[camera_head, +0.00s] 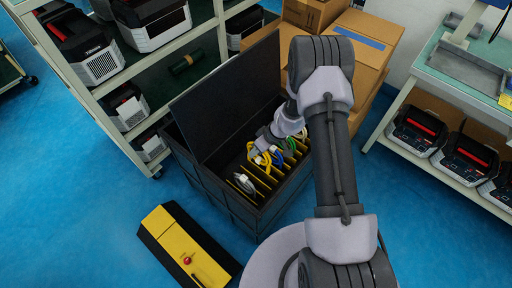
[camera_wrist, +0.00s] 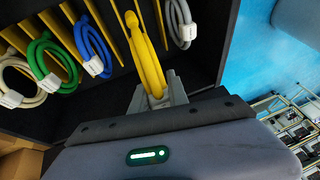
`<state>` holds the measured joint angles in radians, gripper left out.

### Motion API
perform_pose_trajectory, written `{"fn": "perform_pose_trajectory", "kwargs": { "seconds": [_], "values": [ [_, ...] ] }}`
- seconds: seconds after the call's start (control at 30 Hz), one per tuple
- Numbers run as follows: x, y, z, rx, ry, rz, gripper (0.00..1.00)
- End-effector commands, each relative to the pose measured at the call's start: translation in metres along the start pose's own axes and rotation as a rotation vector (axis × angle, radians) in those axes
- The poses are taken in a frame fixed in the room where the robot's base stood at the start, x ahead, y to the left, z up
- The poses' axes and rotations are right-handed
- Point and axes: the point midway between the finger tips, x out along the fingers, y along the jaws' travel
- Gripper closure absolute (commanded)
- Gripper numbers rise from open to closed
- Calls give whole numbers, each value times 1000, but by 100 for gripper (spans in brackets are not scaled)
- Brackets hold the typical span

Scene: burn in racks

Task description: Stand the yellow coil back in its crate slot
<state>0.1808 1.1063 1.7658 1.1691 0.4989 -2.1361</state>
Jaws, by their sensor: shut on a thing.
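The yellow coil (camera_wrist: 147,52) is seen nearly edge-on in the wrist view, upright between the blue coil (camera_wrist: 92,48) and the grey coil (camera_wrist: 182,24). My gripper (camera_wrist: 158,95) is shut on its near end. In the head view the yellow coil (camera_head: 260,159) shows just below my gripper (camera_head: 268,143), over the slots of the open black crate (camera_head: 226,190). Yellow dividers (camera_wrist: 113,32) part the slots. The coil's lower part is hidden, so I cannot tell how deep it sits.
Green (camera_wrist: 50,62) and cream (camera_wrist: 14,75) coils stand beyond the blue one. The crate's raised lid (camera_head: 228,95) stands behind the slots. Cardboard boxes (camera_head: 368,62) are behind, a shelf rack (camera_head: 110,98) is left, and a yellow-black case (camera_head: 184,245) lies on the floor.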

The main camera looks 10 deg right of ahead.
Motion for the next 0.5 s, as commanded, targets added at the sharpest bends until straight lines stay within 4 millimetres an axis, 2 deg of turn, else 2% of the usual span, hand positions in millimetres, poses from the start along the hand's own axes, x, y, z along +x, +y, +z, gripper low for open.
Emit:
{"fn": "perform_pose_trajectory", "kwargs": {
  "seconds": [0.5],
  "values": [
    [58,13,24,0,1,0,100]
  ]
}}
